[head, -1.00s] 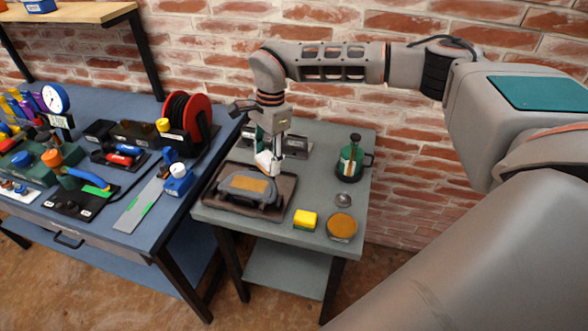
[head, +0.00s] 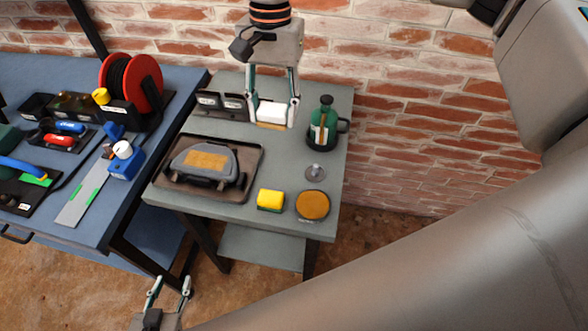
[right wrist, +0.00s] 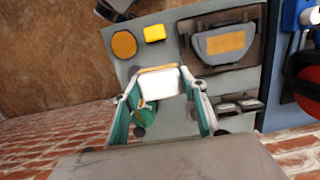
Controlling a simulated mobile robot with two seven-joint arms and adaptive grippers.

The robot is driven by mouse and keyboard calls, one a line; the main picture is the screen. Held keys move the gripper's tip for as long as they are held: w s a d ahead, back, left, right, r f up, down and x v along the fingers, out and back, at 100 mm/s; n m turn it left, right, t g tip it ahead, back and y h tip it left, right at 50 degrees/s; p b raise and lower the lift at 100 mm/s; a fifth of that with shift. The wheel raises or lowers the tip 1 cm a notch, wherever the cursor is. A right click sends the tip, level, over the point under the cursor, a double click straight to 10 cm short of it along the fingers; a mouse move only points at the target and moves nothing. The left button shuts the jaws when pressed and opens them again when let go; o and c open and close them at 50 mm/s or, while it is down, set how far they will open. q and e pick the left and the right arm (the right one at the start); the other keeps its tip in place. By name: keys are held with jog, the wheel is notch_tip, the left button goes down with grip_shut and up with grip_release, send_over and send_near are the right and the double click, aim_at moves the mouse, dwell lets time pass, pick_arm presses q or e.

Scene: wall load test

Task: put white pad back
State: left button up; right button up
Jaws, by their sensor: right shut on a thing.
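The white pad (head: 272,111), a white block with a tan underside, is held between the fingers of my right gripper (head: 273,108). It hangs over the back of the grey table, between a dark slotted rack (head: 221,105) and a green bottle (head: 323,125). In the right wrist view the pad (right wrist: 158,84) sits between the fingertips, with its tan face at the far edge. The rack (right wrist: 238,106) is to the right there. My left gripper (head: 169,290) is low at the bottom of the head view, fingers apart and empty, away from the table.
The grey table (head: 215,200) carries a tray (head: 158,190) with a grey tool, a yellow sponge (head: 271,198), a round amber-topped tin (head: 312,206) and a small metal knob (head: 315,172). A blue bench (head: 85,235) with tools stands left. A brick wall is behind.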

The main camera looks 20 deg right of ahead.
jog(key=shift+s+f, duration=0.1)
jog(key=shift+f, duration=0.05)
jog(key=p, duration=0.1)
send_over(279, 179)
jog(key=f, duration=1.5)
jog(key=shift+w+f, duration=0.1)
jog(key=shift+w, duration=0.1)
jog(key=shift+d+f, duration=0.1)
jog(key=shift+f, duration=2.05)
jog(key=shift+f, duration=0.1)
jog(key=shift+f, duration=0.1)
jog(key=o, duration=1.2)
jog(key=shift+c, duration=0.2)
